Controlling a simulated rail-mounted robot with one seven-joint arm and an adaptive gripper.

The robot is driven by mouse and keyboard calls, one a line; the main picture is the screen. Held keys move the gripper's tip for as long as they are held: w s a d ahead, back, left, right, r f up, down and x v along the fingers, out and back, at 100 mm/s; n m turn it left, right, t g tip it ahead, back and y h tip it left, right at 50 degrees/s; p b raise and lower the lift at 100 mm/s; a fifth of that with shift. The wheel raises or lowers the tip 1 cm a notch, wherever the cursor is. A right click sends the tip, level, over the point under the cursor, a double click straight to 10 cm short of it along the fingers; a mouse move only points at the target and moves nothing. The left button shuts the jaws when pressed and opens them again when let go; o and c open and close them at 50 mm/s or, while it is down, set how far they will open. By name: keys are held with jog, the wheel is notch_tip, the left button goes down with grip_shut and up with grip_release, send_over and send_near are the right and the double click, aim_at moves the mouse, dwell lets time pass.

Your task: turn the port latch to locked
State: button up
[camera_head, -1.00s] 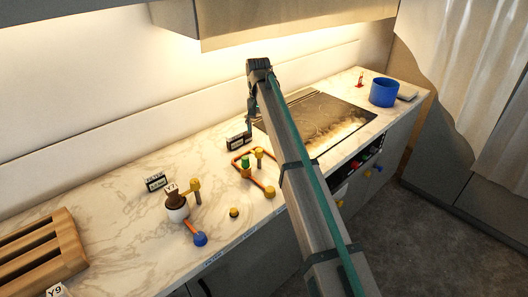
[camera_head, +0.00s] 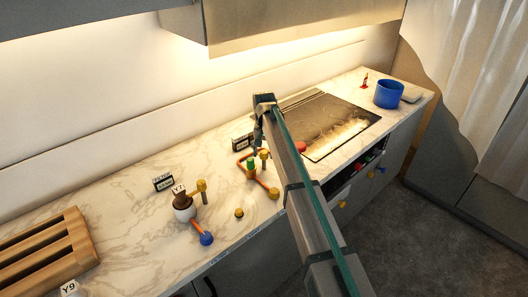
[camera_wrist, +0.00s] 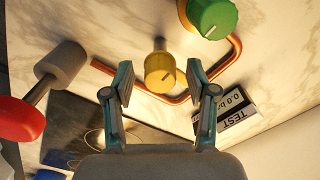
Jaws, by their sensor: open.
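My gripper (camera_head: 258,136) is open, pointing down over the counter beside the cooktop. In the wrist view its fingers (camera_wrist: 160,84) stand either side of a yellow knob (camera_wrist: 160,73) on a short post, with a gap on each side; I cannot tell how far beyond the fingertips it is. The yellow knob also shows in the head view (camera_head: 264,153). A green knob (camera_wrist: 212,17) with a pale line sits by an orange-brown pipe (camera_wrist: 233,58); it also shows in the head view (camera_head: 251,163). No part is readably labelled as the port latch.
A red knob (camera_wrist: 20,119) on a grey stem is left in the wrist view. A small TEST display (camera_wrist: 226,109) stands at the right.

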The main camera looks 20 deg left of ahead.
jog(key=shift+c, duration=0.3)
grip_shut()
jog(key=shift+n, duration=0.4)
jog(key=n+b, duration=0.1)
jog(key=n, duration=0.2)
jog(key=shift+n+b, duration=0.35)
jog(key=shift+n, duration=0.05)
jog(key=n+b, duration=0.1)
jog(key=n, duration=0.8)
jog(key=shift+b, duration=0.4)
jog(key=n, duration=0.4)
jog(key=shift+n, duration=0.3)
